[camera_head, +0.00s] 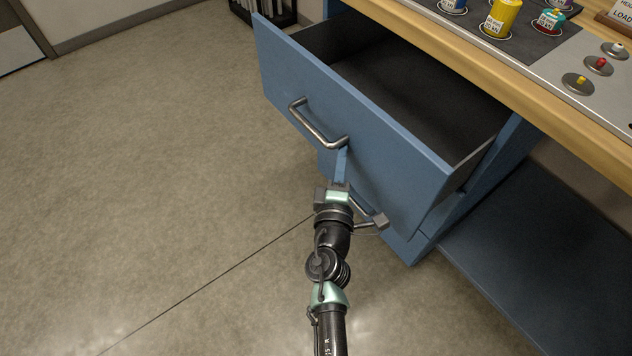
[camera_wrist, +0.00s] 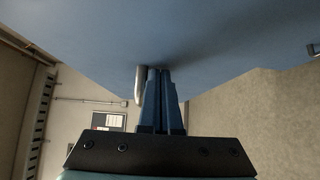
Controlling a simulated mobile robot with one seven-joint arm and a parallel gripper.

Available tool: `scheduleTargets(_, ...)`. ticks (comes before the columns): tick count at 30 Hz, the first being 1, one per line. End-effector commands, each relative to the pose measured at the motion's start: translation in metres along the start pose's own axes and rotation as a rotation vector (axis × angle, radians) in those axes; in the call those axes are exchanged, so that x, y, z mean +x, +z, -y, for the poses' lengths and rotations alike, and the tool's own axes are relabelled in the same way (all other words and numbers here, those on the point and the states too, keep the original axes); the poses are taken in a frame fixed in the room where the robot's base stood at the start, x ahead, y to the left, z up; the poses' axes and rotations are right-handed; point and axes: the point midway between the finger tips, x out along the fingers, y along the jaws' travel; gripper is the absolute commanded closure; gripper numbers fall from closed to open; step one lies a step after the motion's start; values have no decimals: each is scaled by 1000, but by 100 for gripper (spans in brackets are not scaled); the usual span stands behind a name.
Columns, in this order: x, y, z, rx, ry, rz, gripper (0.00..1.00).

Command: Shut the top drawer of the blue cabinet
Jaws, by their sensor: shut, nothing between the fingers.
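The top drawer (camera_head: 345,115) of the blue cabinet (camera_head: 412,246) is pulled far out, with its dark, empty inside showing in the head view. Its metal bar handle (camera_head: 318,127) is on the front panel. My gripper (camera_head: 342,152) is shut and empty, its blue fingers pointing at the front panel just below the right end of the handle. In the wrist view the shut fingers (camera_wrist: 160,72) reach up to the blue drawer front (camera_wrist: 165,35), with a light metal handle part (camera_wrist: 139,85) close on their left. I cannot tell whether the tips touch the panel.
A lower handle (camera_head: 368,212) shows beside my wrist, partly hidden by it. Above the drawer is a wooden worktop (camera_head: 480,62) with cans (camera_head: 501,18) and small samples (camera_head: 578,84). A blue lower shelf (camera_head: 545,265) is at right. Open floor (camera_head: 150,180) lies to the left.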

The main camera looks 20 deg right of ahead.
Motion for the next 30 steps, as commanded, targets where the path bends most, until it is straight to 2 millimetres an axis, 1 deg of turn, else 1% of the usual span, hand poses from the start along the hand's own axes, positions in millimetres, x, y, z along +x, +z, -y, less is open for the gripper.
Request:
scheduleTargets(1,12,13,6,1,5,7,100)
scheduleTargets(6,37,39,3,0,2,6,100)
scheduleTargets(14,67,67,2,2,2,2,100)
scheduleTargets(24,110,111,2,1,1,4,100)
scheduleTargets(30,128,130,2,0,-1,4,100)
